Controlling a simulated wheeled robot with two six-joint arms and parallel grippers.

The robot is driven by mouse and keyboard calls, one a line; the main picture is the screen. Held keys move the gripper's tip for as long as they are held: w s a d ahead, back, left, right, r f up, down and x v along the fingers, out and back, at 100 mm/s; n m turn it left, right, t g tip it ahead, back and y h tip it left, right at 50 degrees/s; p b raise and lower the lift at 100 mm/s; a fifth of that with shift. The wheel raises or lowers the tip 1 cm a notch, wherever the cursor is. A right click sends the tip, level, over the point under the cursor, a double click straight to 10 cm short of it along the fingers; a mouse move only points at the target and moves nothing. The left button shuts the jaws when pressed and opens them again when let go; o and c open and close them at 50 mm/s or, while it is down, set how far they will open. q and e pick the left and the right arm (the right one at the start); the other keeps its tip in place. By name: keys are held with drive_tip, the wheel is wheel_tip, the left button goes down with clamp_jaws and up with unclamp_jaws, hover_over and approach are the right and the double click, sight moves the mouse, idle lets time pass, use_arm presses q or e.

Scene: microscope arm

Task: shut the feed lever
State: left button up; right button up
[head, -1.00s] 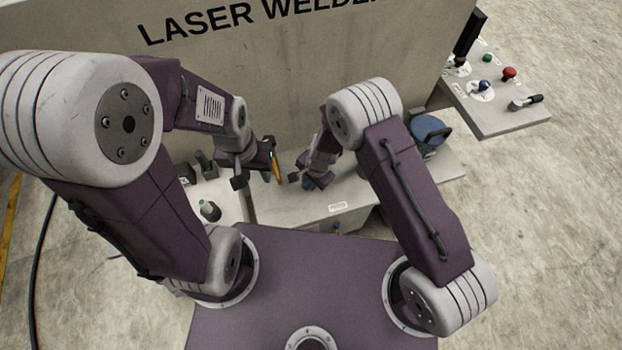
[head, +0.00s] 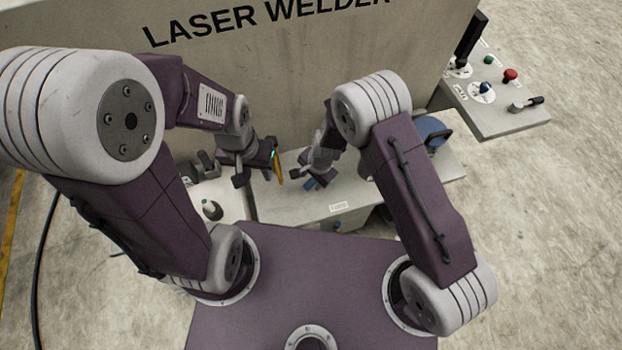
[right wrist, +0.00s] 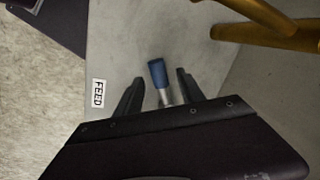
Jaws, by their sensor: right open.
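The feed lever shows in the right wrist view as a blue grip (right wrist: 157,73) on a short metal stem, beside a white FEED label (right wrist: 99,93). My right gripper (right wrist: 160,82) is open, with one dark finger on each side of the lever; I cannot tell whether either touches it. In the head view the lever's blue grip (head: 311,184) is partly hidden beneath my right gripper (head: 308,176). My left gripper (head: 257,168) is to the left, above the bench, beside a yellow-orange piece (head: 278,168); its jaw state is unclear.
The grey laser welder panel (head: 290,80) rises behind the bench ledge (head: 300,210). A control shelf (head: 500,118) with knobs and levers is at the far right. A blue round lid (head: 430,128) lies behind my right arm. Gold bars (right wrist: 262,32) cross the wrist view's upper right.

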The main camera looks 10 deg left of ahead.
wheel_tip(320, 180, up, 6)
drive_tip(key=d+p, duration=0.1)
drive_tip(key=shift+s+r+p, duration=0.15)
drive_tip(key=shift+s+p, duration=0.15)
drive_tip(key=shift+s, duration=0.1)
